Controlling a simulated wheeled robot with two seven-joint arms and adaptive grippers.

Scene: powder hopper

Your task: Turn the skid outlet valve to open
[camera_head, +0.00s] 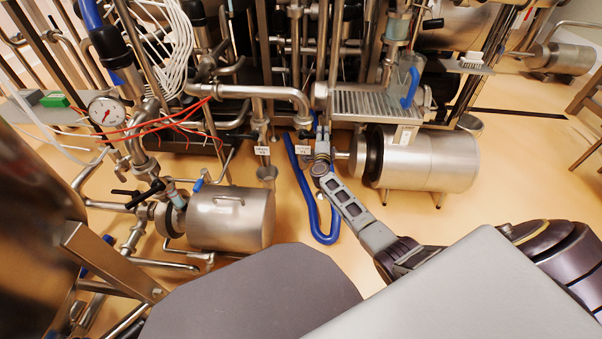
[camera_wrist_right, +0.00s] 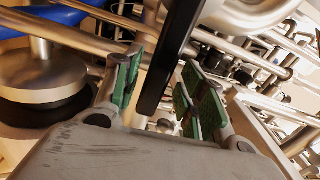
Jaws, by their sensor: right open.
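My right gripper (camera_head: 319,140) reaches in among the pipes from the lower right in the head view, beside two small white tags. In the right wrist view its green-padded fingers (camera_wrist_right: 155,92) are apart. A long black bar (camera_wrist_right: 172,55), which looks like a valve handle, runs down between the fingers in that view. Clear space shows beside the pads, and I cannot tell whether either pad touches the bar. In the head view my gripper and the pipes hide this bar. My left gripper is not in view.
A steel motor (camera_head: 425,158) stands right of my right gripper, and another steel motor (camera_head: 231,218) stands to the left. A blue hose (camera_head: 311,205) loops on the floor. A pressure gauge (camera_head: 106,111) is at left.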

